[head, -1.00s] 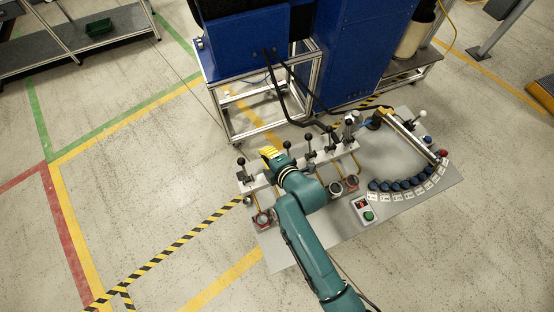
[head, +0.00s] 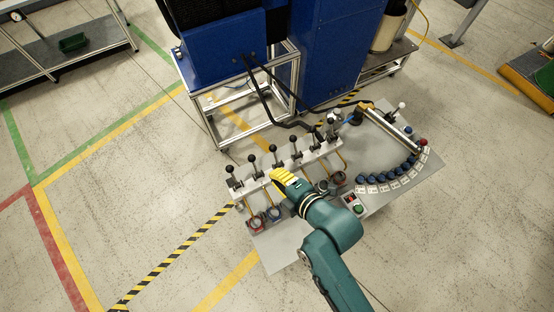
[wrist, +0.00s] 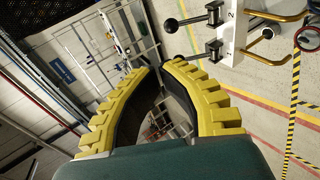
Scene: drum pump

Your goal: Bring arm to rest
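My gripper (head: 284,178) has yellow ribbed fingers and sits at the end of my teal arm, above the grey plate (head: 285,245). In the head view it appears just in front of the white valve block (head: 262,182) with its row of black-knobbed levers. In the wrist view, the fingers (wrist: 160,67) are apart, with a narrow gap at the tips and nothing visible held between them. Part of the valve block (wrist: 232,28) shows beyond the fingers at the upper right. My forearm hides part of the plate.
Dark round fittings (head: 265,218) stand at the plate's front left. A blue cabinet (head: 343,55) and metal frame (head: 240,105) stand behind. The floor at left is open.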

